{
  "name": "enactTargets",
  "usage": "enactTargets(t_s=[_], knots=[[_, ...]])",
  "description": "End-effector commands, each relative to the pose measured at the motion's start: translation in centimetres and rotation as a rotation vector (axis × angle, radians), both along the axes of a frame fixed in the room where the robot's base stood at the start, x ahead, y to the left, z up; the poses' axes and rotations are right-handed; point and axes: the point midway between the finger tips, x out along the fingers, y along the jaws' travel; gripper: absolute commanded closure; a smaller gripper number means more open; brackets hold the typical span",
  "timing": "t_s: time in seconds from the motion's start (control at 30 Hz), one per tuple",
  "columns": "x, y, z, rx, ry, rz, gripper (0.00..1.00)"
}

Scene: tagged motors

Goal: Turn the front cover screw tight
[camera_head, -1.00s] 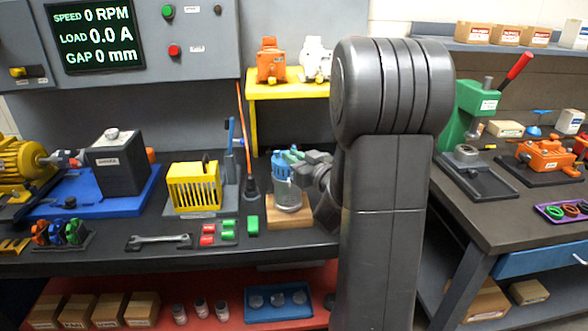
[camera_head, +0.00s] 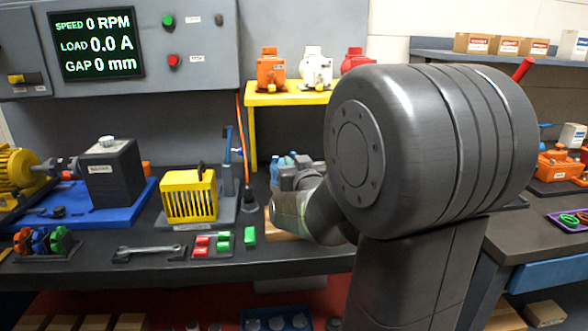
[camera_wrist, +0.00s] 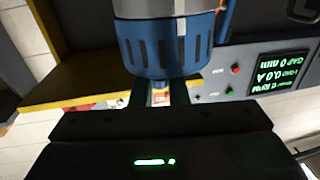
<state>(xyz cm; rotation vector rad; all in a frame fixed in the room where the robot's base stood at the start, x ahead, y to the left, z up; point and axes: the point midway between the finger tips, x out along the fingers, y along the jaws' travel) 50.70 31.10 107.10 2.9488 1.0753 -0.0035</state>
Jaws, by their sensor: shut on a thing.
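A blue slotted cover (camera_wrist: 165,50) fills the top middle of the wrist view, on the end of a grey cylindrical body (camera_wrist: 165,8). That view is upside down. My gripper (camera_wrist: 163,92) has its two dark fingers at the cover, shut on it. In the head view the cover (camera_head: 281,164) shows only as a small blue part beside my gripper (camera_head: 297,176). My arm hides most of the body there. A wooden block (camera_head: 276,235) shows partly below. I cannot make out a separate screw.
A yellow slotted guard (camera_head: 188,200), a wrench (camera_head: 150,250) and red and green blocks stand left of my arm. A yellow shelf (camera_head: 285,98) with orange, white and red housings stands behind. The screen (camera_head: 97,45) reads 0 RPM, 0.0 A, 0 mm.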

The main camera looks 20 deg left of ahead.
Motion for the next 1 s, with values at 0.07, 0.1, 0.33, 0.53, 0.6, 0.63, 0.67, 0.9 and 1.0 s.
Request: enactTargets(t_s=[0.07,0.1,0.33,0.53,0.6,0.63,0.67,0.9,1.0], knots=[[0.0,0.04,0.18,0.004,-0.005,-0.008,1.0],[0.01,0.05,0.2,0.004,-0.005,-0.012,1.0],[0.02,0.04,0.28,0.003,-0.005,-0.022,1.0],[0.02,0.03,0.31,0.003,-0.005,-0.022,1.0],[0.04,0.03,0.32,0.004,-0.006,-0.022,1.0],[0.04,0.03,0.32,0.004,-0.006,-0.022,1.0],[0.04,0.03,0.32,0.004,-0.006,-0.022,0.82],[0.04,0.02,0.18,0.002,-0.004,-0.022,0.67],[0.02,0.01,0.15,0.001,-0.003,-0.022,0.67]])
